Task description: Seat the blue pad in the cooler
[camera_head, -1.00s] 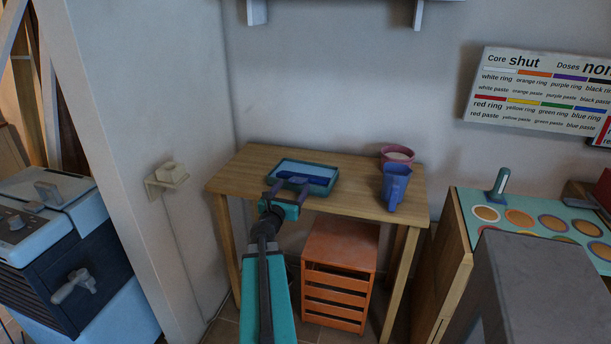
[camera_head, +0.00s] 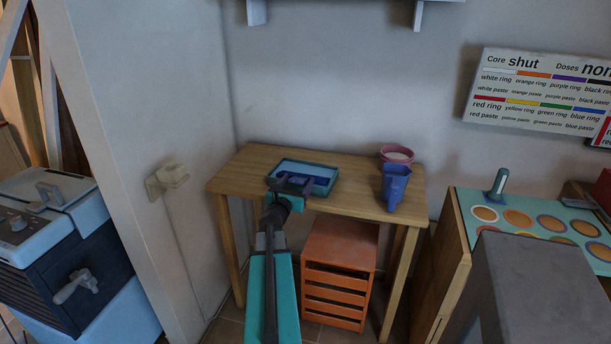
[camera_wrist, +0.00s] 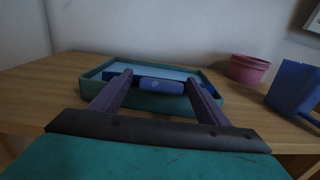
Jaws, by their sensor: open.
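The blue pad (camera_wrist: 160,85) lies in a shallow teal tray (camera_wrist: 120,101) on the wooden table. In the head view the tray (camera_head: 331,187) sits at the table's left middle, and my gripper partly covers the pad (camera_head: 320,181). My gripper (camera_head: 293,182) is open at the tray's near side. In the wrist view the gripper's fingers (camera_wrist: 160,86) stand apart, with the pad's near face between and beyond them. I cannot tell whether they touch it. The cooler (camera_head: 65,235) is probably the dark blue and pale unit at the far left, with a lever handle on its front.
A blue jug (camera_head: 395,187) and a pink bowl (camera_head: 397,155) stand at the right of the wooden table (camera_head: 355,200). An orange slatted crate (camera_head: 338,245) is under it. A wall corner (camera_head: 130,140) stands between table and left unit. A grey block (camera_head: 530,290) is at lower right.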

